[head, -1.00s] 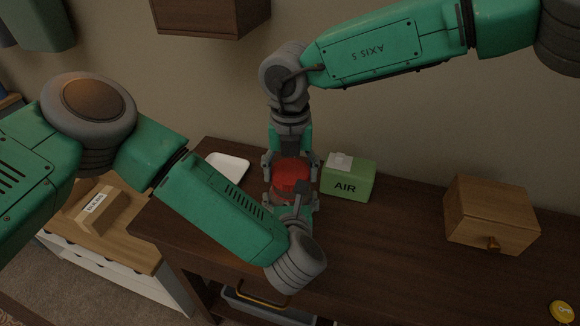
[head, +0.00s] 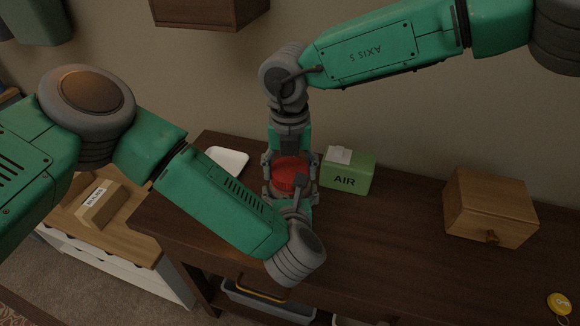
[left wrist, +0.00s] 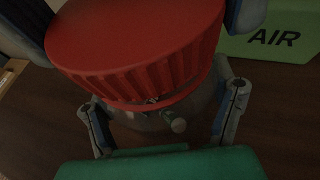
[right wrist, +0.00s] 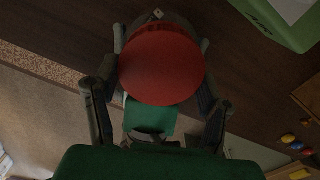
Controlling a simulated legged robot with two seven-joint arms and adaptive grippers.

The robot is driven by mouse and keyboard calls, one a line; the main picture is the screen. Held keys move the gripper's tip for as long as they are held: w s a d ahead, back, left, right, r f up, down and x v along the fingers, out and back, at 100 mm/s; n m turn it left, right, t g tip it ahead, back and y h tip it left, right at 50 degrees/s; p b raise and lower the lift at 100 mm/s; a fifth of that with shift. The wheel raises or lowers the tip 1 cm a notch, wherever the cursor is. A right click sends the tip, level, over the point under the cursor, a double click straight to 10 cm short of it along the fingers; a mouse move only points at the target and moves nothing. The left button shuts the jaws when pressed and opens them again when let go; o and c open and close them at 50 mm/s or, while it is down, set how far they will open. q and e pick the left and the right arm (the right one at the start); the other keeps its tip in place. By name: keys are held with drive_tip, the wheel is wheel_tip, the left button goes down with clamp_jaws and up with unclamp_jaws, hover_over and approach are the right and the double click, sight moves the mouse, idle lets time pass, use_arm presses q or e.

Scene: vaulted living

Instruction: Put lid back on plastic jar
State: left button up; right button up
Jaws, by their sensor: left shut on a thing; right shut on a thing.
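The red ribbed lid (head: 291,172) sits above the clear plastic jar over the dark table, and its round top faces up in the right wrist view (right wrist: 161,66). My right gripper (head: 290,162) is shut on the lid, one finger on each side. My left gripper (head: 291,196) is shut around the jar, below the lid. The jar (left wrist: 150,121) shows in the left wrist view under the lid's rim, with small things seen through its wall. The lid is in line with the jar, but whether it is fully seated is hidden.
A green AIR box (head: 348,177) stands close to the right of the jar. A white dish (head: 228,161) lies at the left, partly behind my left arm. A wooden drawer box (head: 490,209) and a yellow tag (head: 559,303) are farther right. The table between is clear.

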drive_tip(key=shift+f, duration=0.3)
use_arm(q)
clamp_jaws()
use_arm(e)
drive_tip(key=m, duration=0.4)
drive_tip(key=shift+a, duration=0.15)
drive_tip(key=m, duration=0.6)
drive_tip(key=shift+w+a, duration=0.15)
drive_tip(key=o, duration=0.7)
drive_tip(key=shift+r, duration=0.1)
